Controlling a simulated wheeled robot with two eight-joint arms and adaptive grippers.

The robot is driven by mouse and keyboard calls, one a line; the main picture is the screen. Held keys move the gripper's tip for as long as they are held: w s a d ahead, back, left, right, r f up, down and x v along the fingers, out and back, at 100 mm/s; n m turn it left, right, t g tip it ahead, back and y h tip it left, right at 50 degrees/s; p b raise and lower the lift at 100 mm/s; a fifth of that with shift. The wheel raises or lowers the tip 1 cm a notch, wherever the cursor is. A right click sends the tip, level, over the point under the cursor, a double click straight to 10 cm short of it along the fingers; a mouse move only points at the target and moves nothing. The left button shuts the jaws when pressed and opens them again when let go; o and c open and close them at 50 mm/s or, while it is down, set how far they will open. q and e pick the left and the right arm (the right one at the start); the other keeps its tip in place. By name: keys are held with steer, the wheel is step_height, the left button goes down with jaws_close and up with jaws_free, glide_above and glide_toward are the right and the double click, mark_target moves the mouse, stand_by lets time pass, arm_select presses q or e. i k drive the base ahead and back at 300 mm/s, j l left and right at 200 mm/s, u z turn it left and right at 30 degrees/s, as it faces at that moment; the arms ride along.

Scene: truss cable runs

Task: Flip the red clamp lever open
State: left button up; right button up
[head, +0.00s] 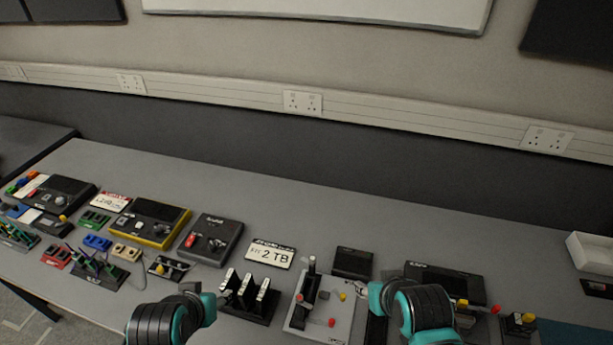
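No part can be picked out for certain as the red clamp lever at this size. A pale grey plate (329,312) at front centre carries a dark upright post (311,278), red knobs (332,322) and a yellow knob (343,296). My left gripper (218,301) is left of this plate, beside a black rack (262,312) with upright pieces. My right gripper (364,290) is near the plate's right edge; contact cannot be told. Both fingertips are too small to show whether they are open, and nothing is visibly held.
A dark grey box (211,237) with a red part, a yellow-edged box (156,223) and small coloured blocks crowd the left. Black boxes (444,278) lie at right. The table's (420,225) back strip is clear.

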mark_target(331, 324)
steer(key=k+j+z, duration=0.25)
steer(key=j, duration=0.15)
steer(key=j+z, duration=0.25)
steer(key=j, duration=0.15)
steer(key=k+j+z, duration=0.25)
